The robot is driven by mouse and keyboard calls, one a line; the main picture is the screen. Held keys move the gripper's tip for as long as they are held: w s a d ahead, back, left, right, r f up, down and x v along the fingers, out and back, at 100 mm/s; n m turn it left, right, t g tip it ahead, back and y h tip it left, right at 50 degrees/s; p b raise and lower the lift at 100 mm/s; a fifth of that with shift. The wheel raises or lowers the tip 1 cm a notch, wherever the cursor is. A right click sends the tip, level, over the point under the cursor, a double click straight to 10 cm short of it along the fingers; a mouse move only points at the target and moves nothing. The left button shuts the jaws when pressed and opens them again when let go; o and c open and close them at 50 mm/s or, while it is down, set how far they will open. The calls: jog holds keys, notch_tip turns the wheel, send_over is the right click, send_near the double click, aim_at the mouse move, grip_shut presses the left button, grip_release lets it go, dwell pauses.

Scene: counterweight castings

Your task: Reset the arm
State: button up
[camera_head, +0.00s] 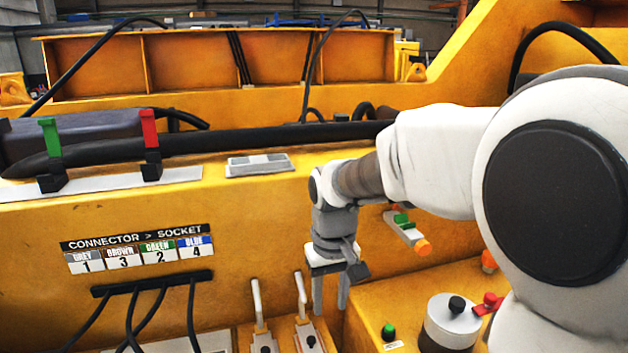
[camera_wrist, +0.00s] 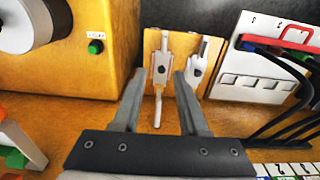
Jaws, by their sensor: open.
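My gripper (camera_head: 331,303) hangs at the end of my arm in the middle of the head view, fingers pointing down. Its two fingers are apart with nothing between them. In the wrist view the open fingers (camera_wrist: 159,80) point at two white-handled levers on yellow plates. The left lever (camera_head: 258,306) and right lever (camera_head: 301,299) stand upright in the head view, just left of my gripper. In the wrist view one lever (camera_wrist: 158,110) appears between the fingers in the picture; I cannot tell how far below it is. No contact is visible.
A connector label panel (camera_head: 137,246) with cables below it is at the left. A silver cylinder with a black knob (camera_head: 452,322) and a green button (camera_head: 388,331) are at lower right. An orange-tipped switch (camera_head: 421,247) is right of my gripper. Thick black hoses cross behind.

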jog(key=s+d+r+m+t, duration=0.1)
jog(key=s+d+r, duration=0.3)
jog(key=s, duration=0.4)
jog(key=s+d+r+m+t, duration=0.2)
jog(key=s+d+r+t, duration=0.1)
jog(key=s+d, duration=0.4)
jog(key=shift+s+r+t, duration=0.35)
jog(key=shift+s+t, duration=0.15)
jog(key=shift+s, duration=0.6)
